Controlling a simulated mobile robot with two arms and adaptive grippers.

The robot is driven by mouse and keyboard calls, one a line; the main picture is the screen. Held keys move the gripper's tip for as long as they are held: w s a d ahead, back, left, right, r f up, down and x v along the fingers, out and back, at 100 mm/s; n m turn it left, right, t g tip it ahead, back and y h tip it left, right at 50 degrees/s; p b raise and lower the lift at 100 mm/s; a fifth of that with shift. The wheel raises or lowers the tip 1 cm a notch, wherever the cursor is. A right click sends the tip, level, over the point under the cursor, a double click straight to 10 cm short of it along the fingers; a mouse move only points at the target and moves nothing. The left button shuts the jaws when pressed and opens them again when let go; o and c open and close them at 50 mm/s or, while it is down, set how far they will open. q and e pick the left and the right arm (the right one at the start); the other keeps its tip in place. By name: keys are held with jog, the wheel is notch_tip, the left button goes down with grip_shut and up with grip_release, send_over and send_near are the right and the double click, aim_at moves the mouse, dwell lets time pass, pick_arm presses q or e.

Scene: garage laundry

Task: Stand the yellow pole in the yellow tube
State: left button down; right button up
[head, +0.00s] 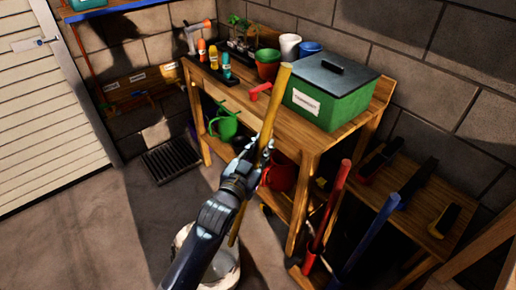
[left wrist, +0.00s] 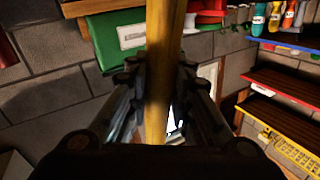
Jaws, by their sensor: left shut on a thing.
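My left gripper (head: 252,170) is shut on the yellow pole (head: 272,108), gripping it along its length. The pole is tilted, its top end in front of the workbench and its lower part running down behind my arm, near a white bucket. In the left wrist view the pole (left wrist: 160,70) runs up between the fingers of my left gripper (left wrist: 158,85). I cannot make out a yellow tube for certain. A short yellow-and-black piece (head: 444,219) is on the low wooden bench at the right. My right gripper is not in view.
A wooden workbench (head: 318,138) holds a green box (head: 325,97), pots and bottles. A red pole (head: 328,205) and a blue pole (head: 370,235) stand tilted at its right. The white bucket (head: 232,268) is partly behind my arm. Floor at the left (head: 80,235) is clear.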

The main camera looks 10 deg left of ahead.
pick_arm(q)
jog(key=r, duration=0.1)
jog(key=r+p, duration=0.1)
jog(key=shift+w+d+r+p, duration=0.1)
jog(key=shift+d+r+p, duration=0.2)
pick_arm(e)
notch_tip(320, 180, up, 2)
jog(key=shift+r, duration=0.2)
pick_arm(q)
jog(key=shift+f, duration=0.1)
